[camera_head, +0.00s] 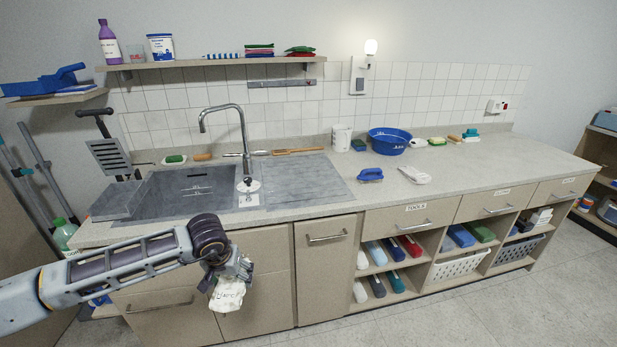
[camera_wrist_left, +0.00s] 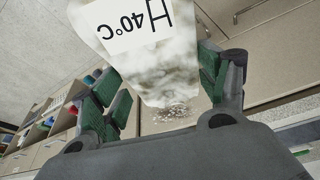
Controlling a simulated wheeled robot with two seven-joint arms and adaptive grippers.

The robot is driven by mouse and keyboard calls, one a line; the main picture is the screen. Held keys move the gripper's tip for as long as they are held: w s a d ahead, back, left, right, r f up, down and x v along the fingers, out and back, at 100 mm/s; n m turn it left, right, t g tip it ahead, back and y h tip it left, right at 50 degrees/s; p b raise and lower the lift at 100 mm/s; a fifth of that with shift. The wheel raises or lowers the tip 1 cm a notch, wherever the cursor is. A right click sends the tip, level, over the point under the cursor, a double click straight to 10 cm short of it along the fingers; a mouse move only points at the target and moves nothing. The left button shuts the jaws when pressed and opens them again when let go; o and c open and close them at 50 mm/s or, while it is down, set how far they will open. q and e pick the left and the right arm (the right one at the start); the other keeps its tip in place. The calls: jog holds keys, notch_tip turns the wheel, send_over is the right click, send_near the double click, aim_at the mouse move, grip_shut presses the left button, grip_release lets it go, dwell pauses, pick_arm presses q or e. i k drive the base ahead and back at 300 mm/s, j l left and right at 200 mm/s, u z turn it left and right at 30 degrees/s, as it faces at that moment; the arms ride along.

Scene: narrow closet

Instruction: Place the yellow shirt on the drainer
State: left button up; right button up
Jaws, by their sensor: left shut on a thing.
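My left gripper (camera_head: 229,268) is in front of the base cabinets, below the counter edge. It is shut on a whitish, stained cloth with a label (camera_head: 228,294) that hangs down from it. In the left wrist view the cloth (camera_wrist_left: 160,75) sits between the two green-padded fingers (camera_wrist_left: 165,85), and its white label reads "40°C" upside down. No clearly yellow shirt shows. The drainer, a grey ribbed draining board (camera_head: 305,180), lies to the right of the sink (camera_head: 190,192) and looks bare. My right gripper is not in view.
A tall tap (camera_head: 242,130) stands behind the sink, with a small white tag (camera_head: 248,192) in front of it. A wooden-handled brush (camera_head: 295,151) lies behind the drainer. A blue brush (camera_head: 370,175) and blue basin (camera_head: 389,140) are to its right.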

aim_at(307, 184)
jog(key=i+l, duration=0.15)
jog(key=l, duration=0.25)
jog(key=i+l, duration=0.15)
jog(key=l, duration=0.25)
jog(key=i+l, duration=0.15)
jog(key=l, duration=0.25)
jog(key=i+l, duration=0.1)
jog(key=l, duration=0.3)
